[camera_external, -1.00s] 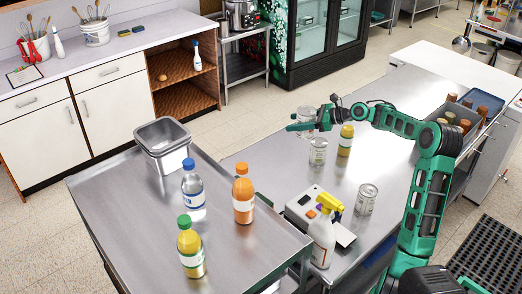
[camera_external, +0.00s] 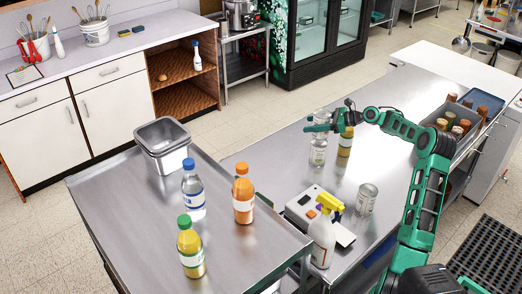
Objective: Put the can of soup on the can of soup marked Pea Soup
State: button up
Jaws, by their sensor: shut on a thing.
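My gripper (camera_external: 318,128) is shut on a pale can of soup (camera_external: 321,116), held upright over the steel counter. A second can (camera_external: 318,154) stands upright on the counter directly below it in the picture. The two cans look lined up one above the other, and I cannot tell whether they touch. A third can (camera_external: 366,199) stands on the counter nearer the camera, to the right. The labels are too small to read, so I cannot tell which can is marked Pea Soup. The fingers partly hide the held can.
A yellow bottle (camera_external: 345,142) stands close to the right of the lower can. A spray bottle (camera_external: 322,238) and a white scale-like device (camera_external: 303,207) are on the near counter. A grey bin of bottles (camera_external: 440,122) is at the right. The counter's middle is mostly clear.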

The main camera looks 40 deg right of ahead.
jog(key=shift+f, duration=1.7)
jog(key=o, duration=1.4)
jog(key=shift+f, duration=0.15)
jog(key=shift+o, duration=0.2)
jog(key=shift+s, duration=0.1)
jog(key=v, duration=1.2)
